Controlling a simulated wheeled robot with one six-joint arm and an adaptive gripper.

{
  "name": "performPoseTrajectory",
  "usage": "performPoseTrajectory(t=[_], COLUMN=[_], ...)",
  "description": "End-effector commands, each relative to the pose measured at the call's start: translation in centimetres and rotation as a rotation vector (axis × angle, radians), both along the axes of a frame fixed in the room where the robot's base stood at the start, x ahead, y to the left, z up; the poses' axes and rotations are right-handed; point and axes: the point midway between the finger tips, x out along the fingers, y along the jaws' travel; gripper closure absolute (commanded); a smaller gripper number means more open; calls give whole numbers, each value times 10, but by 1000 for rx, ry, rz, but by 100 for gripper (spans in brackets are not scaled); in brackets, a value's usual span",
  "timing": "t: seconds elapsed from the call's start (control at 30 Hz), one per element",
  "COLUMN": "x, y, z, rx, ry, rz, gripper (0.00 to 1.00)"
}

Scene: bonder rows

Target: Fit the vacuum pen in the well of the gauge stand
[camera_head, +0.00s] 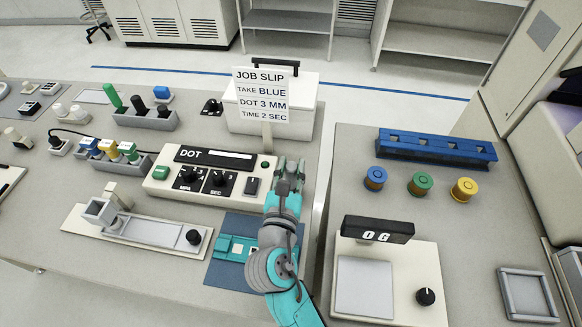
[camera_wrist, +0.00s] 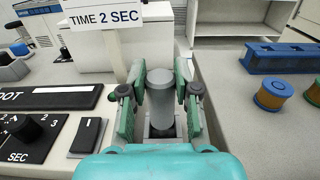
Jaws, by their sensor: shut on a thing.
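My gripper (camera_head: 290,165) reaches out past the right end of the DOT controller, near the right edge of the left bench. In the wrist view its green-padded fingers (camera_wrist: 160,95) are shut on a plain grey cylinder (camera_wrist: 160,88), which I take to be the vacuum pen. The cylinder stands roughly upright in that view, and a dark, grey-edged part shows below it; I cannot tell what that is. A grey rack (camera_head: 147,121) holding green and black upright handles stands at the back left. I cannot tell for sure which thing is the gauge stand.
The DOT controller (camera_head: 160,190) and job slip sign (camera_head: 262,95) are close to my gripper; a white case (camera_head: 300,112) stands behind. Across a gap, the right bench holds a blue rack (camera_head: 435,150), coloured spools (camera_head: 420,184) and a scale (camera_head: 340,250).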

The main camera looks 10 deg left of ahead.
Motion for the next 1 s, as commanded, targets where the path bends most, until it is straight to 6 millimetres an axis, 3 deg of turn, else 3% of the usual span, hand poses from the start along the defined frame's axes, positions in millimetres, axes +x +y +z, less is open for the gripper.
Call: performPoseTrajectory(t=[1.0], x=[0], y=[0], z=[-15], rx=[-1], ry=[0], rz=[-1], gripper=[100])
